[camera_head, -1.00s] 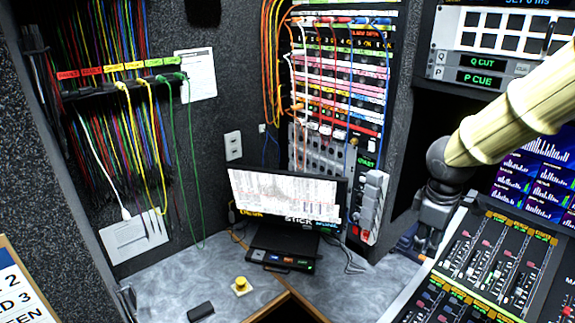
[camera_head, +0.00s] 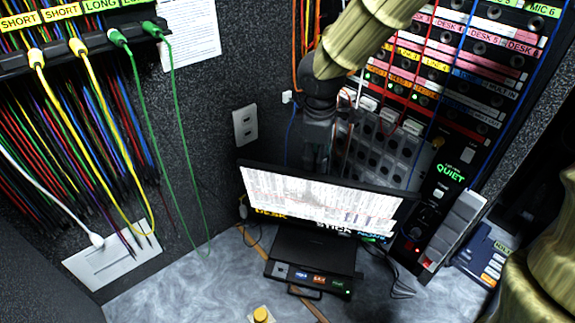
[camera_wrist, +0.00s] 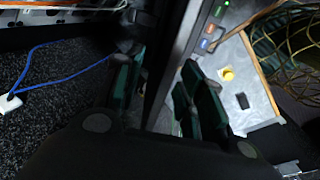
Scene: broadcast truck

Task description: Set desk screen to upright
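The desk screen (camera_head: 320,208) is a thin black-framed monitor with a bright page of text, on a dark stand (camera_head: 312,258) at the back of the desk. Its face leans back in the head view. My gripper (camera_head: 317,155) points down at its top edge from behind, and the screen hides the fingertips. In the wrist view, my gripper (camera_wrist: 160,80) has its green-padded fingers apart, with the dark screen edge (camera_wrist: 168,70) running between them. I cannot tell whether either finger touches it.
A yellow button (camera_head: 261,315) sits on the grey desk (camera_head: 200,285) in front. A patch panel (camera_head: 440,60) rises behind and to the right. Yellow and green cables (camera_head: 140,110) hang at the left. A blue-grey box (camera_head: 485,255) stands at the right.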

